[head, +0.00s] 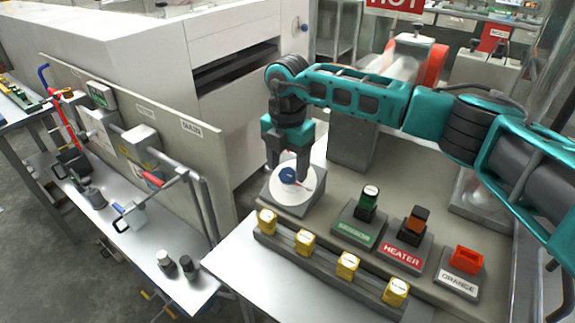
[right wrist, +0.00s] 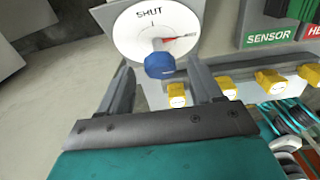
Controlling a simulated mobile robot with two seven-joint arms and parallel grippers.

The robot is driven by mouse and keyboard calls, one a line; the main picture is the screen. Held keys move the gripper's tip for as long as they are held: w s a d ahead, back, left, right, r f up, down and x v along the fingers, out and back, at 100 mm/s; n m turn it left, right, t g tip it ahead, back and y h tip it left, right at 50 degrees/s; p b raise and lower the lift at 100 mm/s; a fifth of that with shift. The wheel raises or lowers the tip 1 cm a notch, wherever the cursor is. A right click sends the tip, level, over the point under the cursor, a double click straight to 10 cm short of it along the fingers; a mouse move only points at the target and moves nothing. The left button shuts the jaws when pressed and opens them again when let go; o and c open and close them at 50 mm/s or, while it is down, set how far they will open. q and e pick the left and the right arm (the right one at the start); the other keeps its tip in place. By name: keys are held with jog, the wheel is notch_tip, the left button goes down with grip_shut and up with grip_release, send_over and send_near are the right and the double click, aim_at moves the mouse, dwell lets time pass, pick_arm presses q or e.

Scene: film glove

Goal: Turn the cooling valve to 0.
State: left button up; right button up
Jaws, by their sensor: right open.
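The valve shows as a round white dial (head: 283,200) with a blue knob (head: 288,175) at its centre, on a grey block at the bench's left end. In the right wrist view the dial (right wrist: 128,30) carries the word SHUT, and a thin red pointer (right wrist: 180,37) points to the right of that word. The smaller marks are too fine to read. My right gripper (head: 290,168) is open above the dial. In the right wrist view its fingers stand on either side of the blue knob (right wrist: 160,65), with gaps visible. My left gripper is out of view.
A row of yellow-topped pieces (head: 347,264) runs along the front. A panel (head: 200,150) rises to the left. My right arm spans the upper right.

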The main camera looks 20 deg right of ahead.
jog(key=shift+f, duration=0.5)
jog(key=c, duration=1.1)
